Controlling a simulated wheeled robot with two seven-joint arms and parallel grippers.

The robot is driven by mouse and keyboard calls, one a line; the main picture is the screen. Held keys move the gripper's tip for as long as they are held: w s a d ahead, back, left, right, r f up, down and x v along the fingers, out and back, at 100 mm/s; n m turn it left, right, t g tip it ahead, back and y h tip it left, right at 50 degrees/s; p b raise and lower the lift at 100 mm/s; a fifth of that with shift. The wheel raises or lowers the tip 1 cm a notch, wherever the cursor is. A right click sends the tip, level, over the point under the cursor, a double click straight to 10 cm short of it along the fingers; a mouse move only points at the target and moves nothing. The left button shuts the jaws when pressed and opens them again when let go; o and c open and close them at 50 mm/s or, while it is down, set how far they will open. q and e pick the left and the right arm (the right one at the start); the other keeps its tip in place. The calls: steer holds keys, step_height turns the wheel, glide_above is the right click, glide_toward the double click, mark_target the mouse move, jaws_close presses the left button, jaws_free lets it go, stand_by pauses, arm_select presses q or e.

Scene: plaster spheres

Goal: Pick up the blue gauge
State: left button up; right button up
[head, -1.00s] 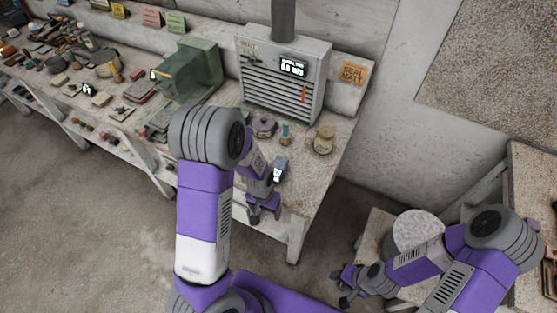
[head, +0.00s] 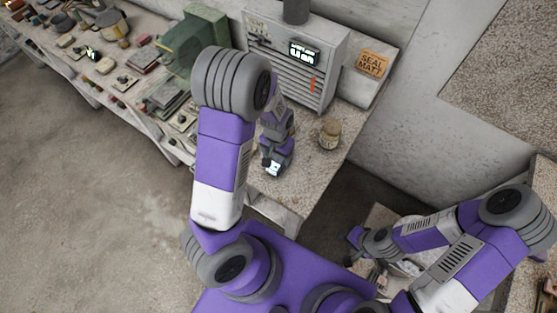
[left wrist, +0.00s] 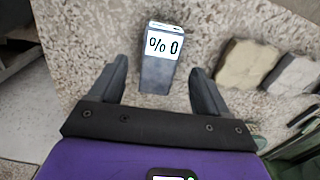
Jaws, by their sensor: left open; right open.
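The blue gauge (left wrist: 156,72), a small blue-grey block with a lit white display, lies on the speckled bench top in the left wrist view. In the head view it shows (head: 273,168) near the bench's front edge, partly covered by my left gripper (head: 274,156). In the left wrist view my left gripper (left wrist: 158,68) is open, one finger on each side of the gauge with gaps on both sides. Whether the fingers are down at its height is unclear. My right gripper (head: 358,256) is open and empty at the lower right, away from the bench.
A yellowish jar (head: 330,134) stands right of the gauge, before a vented grey cabinet (head: 318,65). Pale blocks (left wrist: 248,63) lie to the right in the left wrist view. A green box (head: 200,40) and tools crowd the bench's left.

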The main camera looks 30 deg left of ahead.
mark_target(278, 159)
arm_select(q)
step_height(278, 159, down, 4)
steer(key=shift+w+b, duration=0.15)
steer(key=shift+b, duration=0.15)
steer(key=shift+f, duration=0.25)
stand_by(0.3)
steer(key=shift+c, duration=0.4)
steer(key=c, duration=1.1)
steer(key=shift+r, duration=0.25)
step_height(278, 159, up, 10)
steer(key=shift+r+p, duration=0.1)
steer(key=shift+p, duration=1)
